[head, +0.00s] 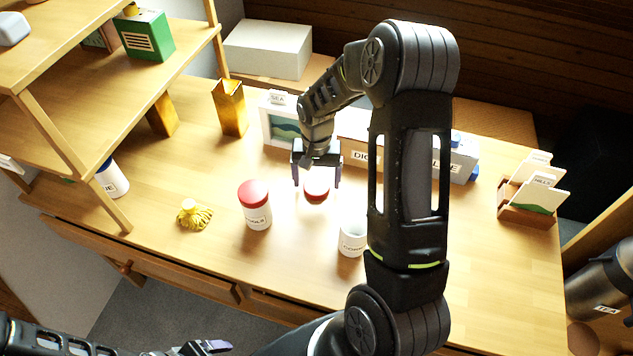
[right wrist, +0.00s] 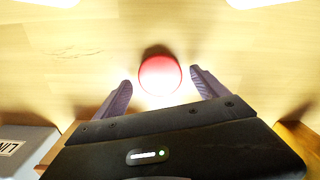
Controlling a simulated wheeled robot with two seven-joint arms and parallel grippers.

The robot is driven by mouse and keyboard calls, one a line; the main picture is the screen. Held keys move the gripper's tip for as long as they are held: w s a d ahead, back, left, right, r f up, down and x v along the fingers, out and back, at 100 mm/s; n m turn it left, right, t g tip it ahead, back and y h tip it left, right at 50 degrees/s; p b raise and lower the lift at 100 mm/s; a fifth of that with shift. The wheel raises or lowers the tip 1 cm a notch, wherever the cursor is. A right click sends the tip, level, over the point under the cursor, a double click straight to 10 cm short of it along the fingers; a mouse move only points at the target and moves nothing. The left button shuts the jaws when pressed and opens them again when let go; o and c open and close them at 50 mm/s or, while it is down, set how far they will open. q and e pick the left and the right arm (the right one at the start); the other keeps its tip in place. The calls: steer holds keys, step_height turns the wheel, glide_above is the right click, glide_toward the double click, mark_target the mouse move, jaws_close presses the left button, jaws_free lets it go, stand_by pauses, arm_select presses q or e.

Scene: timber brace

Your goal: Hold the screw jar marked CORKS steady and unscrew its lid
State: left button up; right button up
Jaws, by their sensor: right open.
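A white jar (head: 352,241) stands upright on the desk with its top open; its small label seems to read CORKS. A round red lid (head: 316,190) is behind it and to the left, apparently lying on the desk. My right gripper (head: 316,181) is open above this lid, pointing down. In the right wrist view the red lid (right wrist: 160,75) shows just beyond and between the two spread fingertips (right wrist: 160,82), with nothing gripped. My left gripper (head: 208,347) is low at the bottom edge, away from the jar; its jaw opening is unclear.
A second white jar (head: 256,212) with a red lid stands left of the open jar. Yellow cord (head: 194,215) lies farther left. Boxes and a picture (head: 285,124) stand behind my right gripper. A card holder (head: 528,205) is at the right. Clear desk lies between them.

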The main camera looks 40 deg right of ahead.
mark_target(317, 186)
step_height(317, 186, up, 10)
steer(key=b, duration=0.1)
steer(key=shift+r, duration=0.25)
stand_by(0.8)
